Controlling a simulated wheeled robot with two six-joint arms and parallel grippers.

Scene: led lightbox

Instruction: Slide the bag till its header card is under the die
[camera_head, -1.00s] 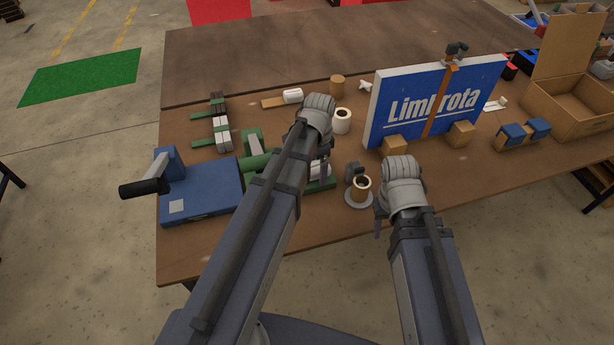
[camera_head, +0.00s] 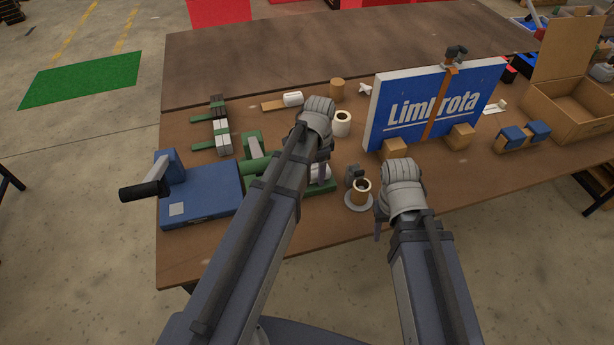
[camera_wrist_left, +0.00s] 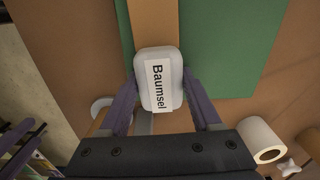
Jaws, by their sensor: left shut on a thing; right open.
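The bag (camera_wrist_left: 160,95) is a white, rounded packet labelled "Baumsel" in the left wrist view. A tan strip (camera_wrist_left: 155,22), apparently its header card, runs from it over a green surface (camera_wrist_left: 235,45). My left gripper (camera_wrist_left: 159,78) is shut on the bag, one finger on each side. In the head view the bag (camera_head: 320,172) shows partly behind my left gripper (camera_head: 322,160), beside the green device (camera_head: 254,150). My left arm hides much of that device, and I cannot make out the die. My right gripper (camera_head: 379,218) is open and empty near the table's front edge.
A blue box with a crank (camera_head: 205,190) is at the left. An open carton (camera_head: 570,105) is far right.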

